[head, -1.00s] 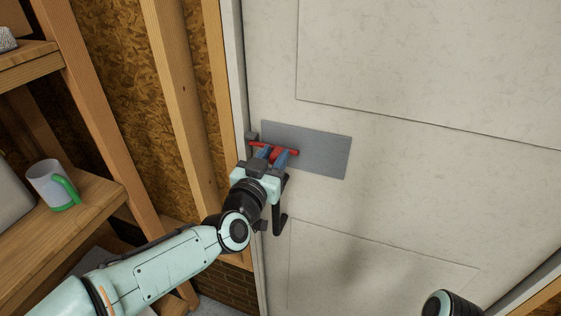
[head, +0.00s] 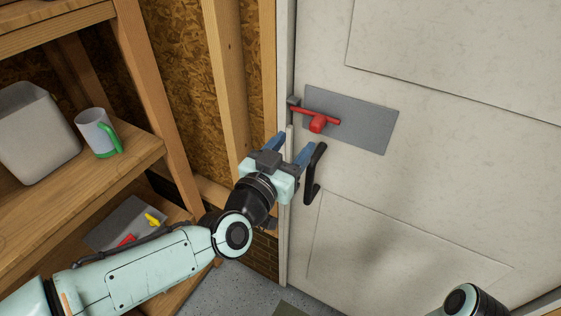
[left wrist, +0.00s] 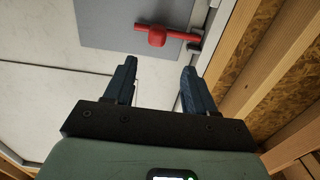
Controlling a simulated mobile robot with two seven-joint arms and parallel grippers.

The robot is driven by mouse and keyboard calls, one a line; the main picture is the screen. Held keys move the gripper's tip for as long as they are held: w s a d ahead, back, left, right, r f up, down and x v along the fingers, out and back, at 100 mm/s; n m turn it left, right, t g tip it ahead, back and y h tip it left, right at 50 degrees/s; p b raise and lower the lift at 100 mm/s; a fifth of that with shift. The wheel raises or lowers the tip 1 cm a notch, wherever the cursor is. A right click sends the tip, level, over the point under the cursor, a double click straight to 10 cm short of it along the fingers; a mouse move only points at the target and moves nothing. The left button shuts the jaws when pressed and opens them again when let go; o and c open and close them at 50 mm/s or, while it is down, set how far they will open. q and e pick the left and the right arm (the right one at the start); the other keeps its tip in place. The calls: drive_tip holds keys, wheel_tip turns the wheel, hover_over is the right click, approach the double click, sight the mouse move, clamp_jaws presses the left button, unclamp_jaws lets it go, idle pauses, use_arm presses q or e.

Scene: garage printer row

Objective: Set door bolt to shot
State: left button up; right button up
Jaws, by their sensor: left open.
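The door bolt is a red rod (head: 328,119) with a red knob (head: 317,125) on a grey plate (head: 365,125) on the pale door. The rod's left end sticks out past the plate and reaches the small grey keeper (head: 293,101) at the door's edge. The bolt also shows at the top of the left wrist view, knob (left wrist: 157,36) and rod end by the frame side. My left gripper (head: 290,150) is open and empty, below and left of the knob, apart from it. In the left wrist view its fingers (left wrist: 159,68) have nothing between them.
A black door handle (head: 314,173) stands just right of my left gripper. Wooden shelves (head: 140,160) at left hold a mug (head: 92,131) and a grey bin (head: 35,130). Wall studs (head: 235,90) flank the door. The door face right of the plate is clear.

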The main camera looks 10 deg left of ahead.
use_arm(q)
drive_tip(key=shift+v, duration=2.2)
use_arm(e)
drive_tip(key=shift+f, duration=0.15)
